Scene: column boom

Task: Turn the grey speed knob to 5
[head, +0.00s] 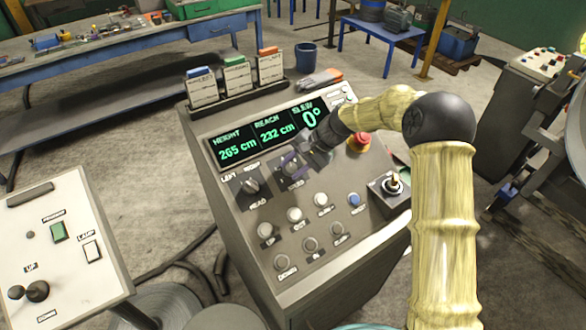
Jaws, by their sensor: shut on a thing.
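The control console (236,235) stands in the middle of the head view with its sloping panel facing me. The grey speed knob (291,170) is on the upper panel, just below the display, and is mostly covered by my gripper. My gripper (296,163) reaches down from the right and its jaws are shut on the knob. The knob's pointer and scale numbers are too small and too covered to read.
A selector knob (250,187) sits left of the speed knob. The display (268,136) reads height 265 cm, reach 232 cm, slew 0°. A red emergency button (359,142), a joystick (393,184) and several push buttons are nearby. A second control box (65,245) stands at left.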

